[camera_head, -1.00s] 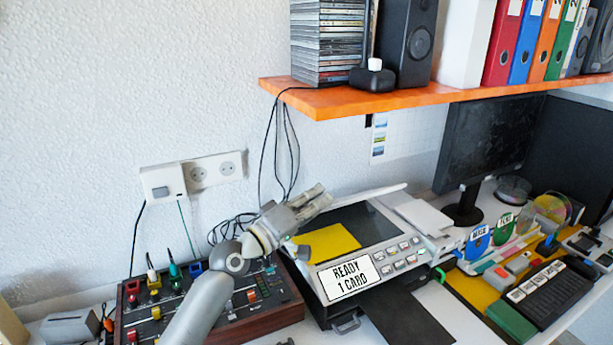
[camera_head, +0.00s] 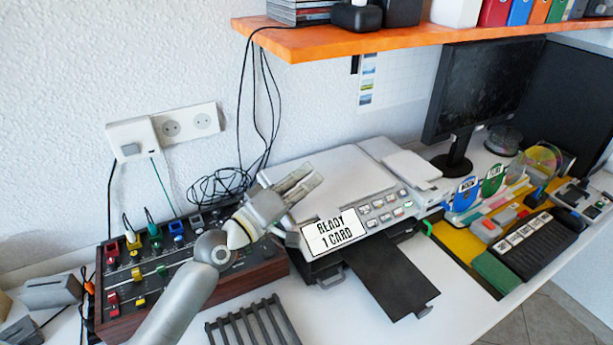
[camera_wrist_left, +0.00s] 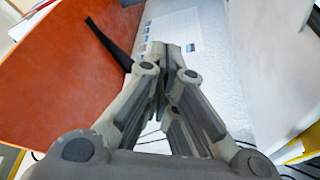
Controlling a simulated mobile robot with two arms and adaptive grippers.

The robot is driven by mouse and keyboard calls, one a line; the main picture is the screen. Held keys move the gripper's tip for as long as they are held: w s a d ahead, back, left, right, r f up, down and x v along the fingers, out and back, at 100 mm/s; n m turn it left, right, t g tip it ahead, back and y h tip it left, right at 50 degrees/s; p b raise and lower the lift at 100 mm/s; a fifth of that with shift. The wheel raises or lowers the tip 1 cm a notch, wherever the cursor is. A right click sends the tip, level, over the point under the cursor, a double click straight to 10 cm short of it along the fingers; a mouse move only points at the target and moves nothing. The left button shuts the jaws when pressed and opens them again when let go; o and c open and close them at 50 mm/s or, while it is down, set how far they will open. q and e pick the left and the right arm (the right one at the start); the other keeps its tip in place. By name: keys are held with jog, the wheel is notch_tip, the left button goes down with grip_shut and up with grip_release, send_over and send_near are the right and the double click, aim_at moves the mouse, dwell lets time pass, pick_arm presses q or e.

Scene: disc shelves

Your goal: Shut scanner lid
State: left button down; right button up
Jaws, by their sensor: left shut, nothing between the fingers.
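The scanner (camera_head: 405,225) stands on the desk, with a display reading "READY 1 CARD" and several buttons on its front panel. Its pale grey lid (camera_head: 355,168) lies flat over the top, covering the glass; no gap shows from here. My left gripper (camera_head: 308,180) is shut and empty, in front of the lid's left part; I cannot tell whether it touches it. In the left wrist view, the left gripper's fingers (camera_wrist_left: 172,55) meet with nothing between them. My right gripper is not in view.
An orange shelf (camera_head: 330,42) hangs above the scanner. A control box with coloured knobs (camera_head: 165,262) stands left of it, and a black rack (camera_head: 252,322) lies in front. A dark tray (camera_head: 392,275) juts forward from the scanner. A monitor (camera_head: 480,85) stands behind right.

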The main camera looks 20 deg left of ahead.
pick_arm(q)
jog(key=v, duration=1.2)
jog(key=shift+d, duration=0.1)
